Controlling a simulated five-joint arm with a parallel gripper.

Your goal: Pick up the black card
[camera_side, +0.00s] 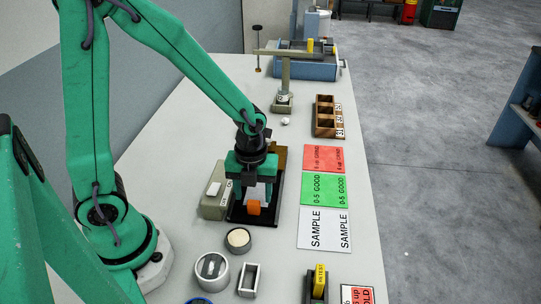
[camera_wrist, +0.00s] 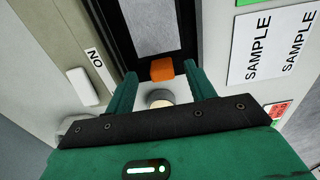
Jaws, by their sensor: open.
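A black flat panel (camera_side: 279,205) with a grey middle lies on the bench under my gripper; it is the black card-like thing I see. In the wrist view its black border (camera_wrist: 184,30) runs up the top middle. An orange block (camera_side: 254,208) sits at its near edge and shows in the wrist view (camera_wrist: 162,69) just beyond the fingertips, roughly centred between them. My gripper (camera_side: 255,193) is open and points down over the panel's near part. In the wrist view its two green fingers (camera_wrist: 161,85) stand apart with nothing held. My gripper hides part of the panel.
A grey-green box (camera_side: 214,205) with a white top piece stands close left. Red (camera_side: 323,158), green (camera_side: 323,189) and white SAMPLE (camera_side: 324,229) sheets lie right. A round dish (camera_side: 238,240) and cylinder (camera_side: 211,271) stand nearer; a balance stand (camera_side: 284,80) rises behind.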

